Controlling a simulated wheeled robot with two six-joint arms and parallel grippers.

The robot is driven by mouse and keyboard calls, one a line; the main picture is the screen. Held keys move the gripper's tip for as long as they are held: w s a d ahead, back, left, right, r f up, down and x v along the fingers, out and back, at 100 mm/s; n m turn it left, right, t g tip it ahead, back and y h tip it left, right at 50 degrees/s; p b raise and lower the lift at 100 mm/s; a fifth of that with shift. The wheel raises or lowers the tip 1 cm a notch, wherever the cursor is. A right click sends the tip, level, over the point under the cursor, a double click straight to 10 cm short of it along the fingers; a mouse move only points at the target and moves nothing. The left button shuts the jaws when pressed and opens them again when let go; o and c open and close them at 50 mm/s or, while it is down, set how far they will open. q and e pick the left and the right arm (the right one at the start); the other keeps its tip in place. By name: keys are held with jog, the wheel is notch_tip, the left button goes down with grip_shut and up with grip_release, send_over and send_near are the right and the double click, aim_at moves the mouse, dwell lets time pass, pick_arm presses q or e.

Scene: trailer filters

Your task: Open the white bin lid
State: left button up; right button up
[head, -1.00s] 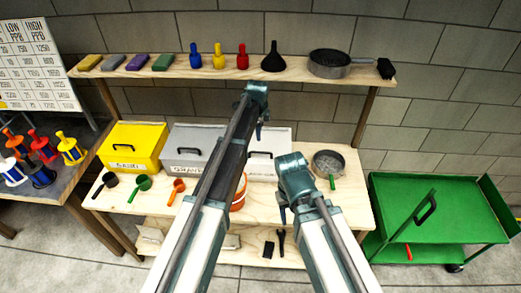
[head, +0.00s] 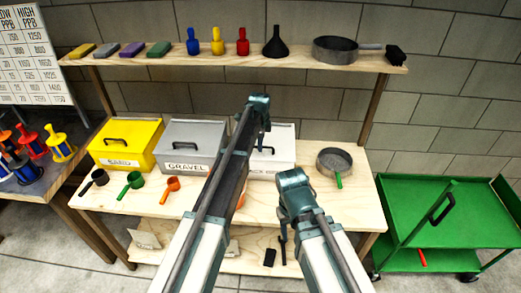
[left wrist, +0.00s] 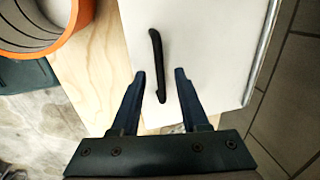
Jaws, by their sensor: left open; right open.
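The white bin (head: 285,135) stands on the workbench at the right end of a row of bins, partly hidden behind my left arm. Its lid looks shut and has a black handle (head: 265,150). In the left wrist view, the white lid (left wrist: 205,45) shows with its black bar handle (left wrist: 156,60). My left gripper (left wrist: 160,73) is open over the lid, the handle's lower end showing between its fingers; contact cannot be told. In the head view, the left gripper (head: 260,122) is in front of the bin. My right gripper (head: 284,212) is open and empty over the bench front.
A yellow bin (head: 128,138) and a grey gravel bin (head: 190,140) stand left of the white one. Scoops lie in front, and a sieve (head: 334,161) is to the right. A shelf (head: 240,70) runs above. A green cart (head: 460,215) stands at right.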

pick_arm(q)
jog(key=shift+f, duration=0.25)
grip_shut()
dwell(1.4)
